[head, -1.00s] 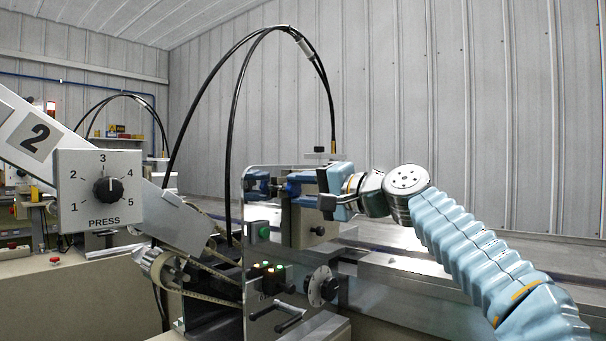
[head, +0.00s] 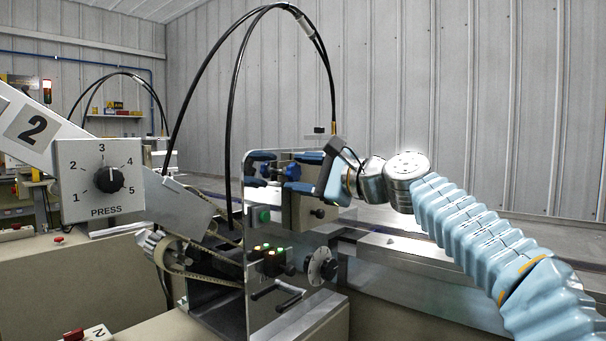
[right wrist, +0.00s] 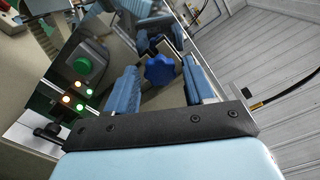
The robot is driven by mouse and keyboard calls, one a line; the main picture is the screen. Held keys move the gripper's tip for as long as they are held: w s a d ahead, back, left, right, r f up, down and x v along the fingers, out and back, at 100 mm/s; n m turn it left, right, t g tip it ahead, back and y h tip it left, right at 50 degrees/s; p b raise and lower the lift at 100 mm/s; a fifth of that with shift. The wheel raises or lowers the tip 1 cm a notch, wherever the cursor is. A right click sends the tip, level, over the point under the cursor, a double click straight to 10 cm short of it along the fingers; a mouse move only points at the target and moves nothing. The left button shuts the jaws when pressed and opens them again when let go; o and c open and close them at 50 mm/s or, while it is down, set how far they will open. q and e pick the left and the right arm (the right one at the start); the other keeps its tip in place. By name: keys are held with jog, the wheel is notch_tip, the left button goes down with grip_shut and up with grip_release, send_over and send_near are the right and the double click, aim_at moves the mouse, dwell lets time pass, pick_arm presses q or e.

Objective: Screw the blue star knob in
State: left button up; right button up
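The blue star knob (head: 293,171) sits beside the shiny upright panel (head: 262,215) of the machine. In the right wrist view the knob (right wrist: 160,70) shows with its lobed face towards the camera. My right gripper (head: 300,172) comes from the right with its blue fingers apart, one above the other in the head view. In the right wrist view the open gripper (right wrist: 162,64) has one finger on each side of the knob, with gaps showing. The panel mirrors the fingers and knob. How deep the knob lies between the fingers is hard to tell. My left gripper is not in view.
A black dial (head: 322,267), lit buttons (head: 272,262) and a green button (right wrist: 83,65) are near the knob. A PRESS dial box (head: 100,180) stands at the left. Black cables (head: 232,110) arch above. A long metal rail (head: 420,250) runs to the right.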

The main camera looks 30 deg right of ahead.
jog(key=n+b, duration=0.1)
jog(key=n, duration=0.2)
jog(key=n+b, duration=0.2)
jog(key=n, duration=0.1)
jog(key=n+b, duration=0.1)
jog(key=n, duration=0.1)
jog(key=shift+f+n+b, duration=0.3)
jog(key=shift+f+n, duration=0.05)
jog(key=shift+n, duration=0.05)
jog(key=n+b, duration=0.1)
jog(key=n, duration=0.3)
jog(key=shift+r+n, duration=0.1)
jog(key=shift+n, duration=0.3)
jog(key=n+b, duration=0.1)
jog(key=n, duration=0.5)
jog(key=shift+r+n+b, duration=0.1)
jog(key=shift+n+b, duration=0.3)
jog(key=n, duration=0.4)
jog(key=shift+b, duration=0.3)
jog(key=n, duration=0.3)
jog(key=shift+r, duration=0.15)
